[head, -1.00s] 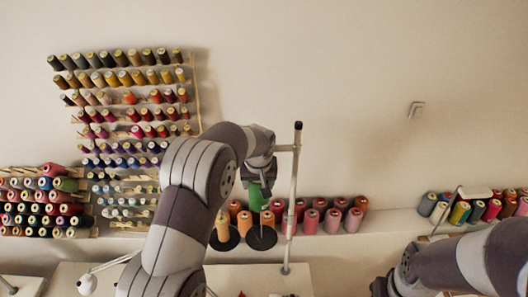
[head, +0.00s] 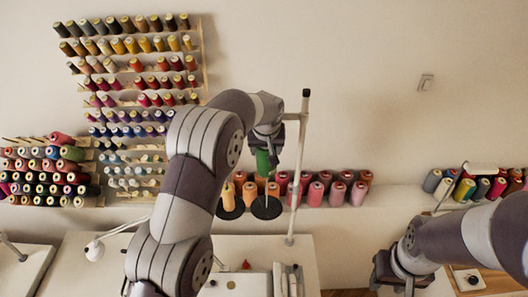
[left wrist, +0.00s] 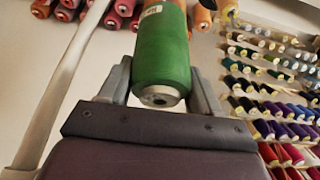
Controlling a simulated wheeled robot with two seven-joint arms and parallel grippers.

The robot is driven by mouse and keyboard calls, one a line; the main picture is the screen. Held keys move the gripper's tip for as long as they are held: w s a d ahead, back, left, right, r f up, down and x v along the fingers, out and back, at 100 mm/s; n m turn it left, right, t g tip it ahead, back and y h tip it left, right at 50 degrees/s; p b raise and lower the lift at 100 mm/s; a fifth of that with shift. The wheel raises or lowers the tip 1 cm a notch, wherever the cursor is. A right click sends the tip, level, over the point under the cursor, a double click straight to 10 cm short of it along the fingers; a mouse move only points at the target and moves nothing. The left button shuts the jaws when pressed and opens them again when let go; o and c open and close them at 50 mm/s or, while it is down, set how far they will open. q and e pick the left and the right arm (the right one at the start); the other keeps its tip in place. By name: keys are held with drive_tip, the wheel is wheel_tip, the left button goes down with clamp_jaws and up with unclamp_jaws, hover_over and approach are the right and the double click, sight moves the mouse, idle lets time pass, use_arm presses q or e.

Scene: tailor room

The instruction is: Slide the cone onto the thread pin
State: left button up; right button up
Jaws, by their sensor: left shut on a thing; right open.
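A green thread cone (head: 263,162) is held by my left gripper (head: 266,148), above the right black disc (head: 266,210) of the thread stand. In the left wrist view the cone (left wrist: 162,50) sits between the two fingers of the left gripper (left wrist: 162,82), with its hollow end facing the camera. A gap shows between cone and disc in the head view. The left disc (head: 230,211) carries a yellow-orange cone (head: 228,193). My right gripper (head: 386,270) is low at the right, away from the stand; its fingers are unclear.
The stand's white pole (head: 298,170) rises just right of the held cone. Orange, red and pink cones (head: 336,193) line the shelf behind. A thread rack (head: 130,85) hangs on the wall at the left.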

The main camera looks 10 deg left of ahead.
use_arm(q)
drive_tip(key=shift+w+d+f+b, duration=0.1)
drive_tip(key=shift+w+f+b, duration=0.2)
drive_tip(key=shift+f, duration=0.25)
drive_tip(key=shift+w+d+f+b, duration=0.15)
drive_tip(key=shift+w+f, duration=0.15)
drive_tip(key=shift+f, duration=0.2)
drive_tip(key=shift+w+a+f, duration=0.25)
drive_tip(key=shift+w+f, duration=0.6)
drive_tip(key=shift+w, duration=0.05)
drive_tip(key=shift+s+a+r+b, duration=0.1)
drive_tip(key=shift+s+r+b, duration=0.1)
drive_tip(key=shift+s, duration=0.35)
drive_tip(key=shift+s+a+r+b, duration=0.1)
drive_tip(key=shift+s+b, duration=0.05)
drive_tip(key=shift+s, duration=0.35)
drive_tip(key=shift+w+f, duration=0.2)
drive_tip(key=shift+w, duration=0.2)
drive_tip(key=shift+d, duration=0.1)
use_arm(e)
drive_tip(key=shift+w+f, duration=1.05)
drive_tip(key=shift+f, duration=0.15)
use_arm(q)
drive_tip(key=shift+s+r, duration=0.15)
drive_tip(key=shift+s, duration=0.05)
use_arm(e)
drive_tip(key=shift+s, duration=0.15)
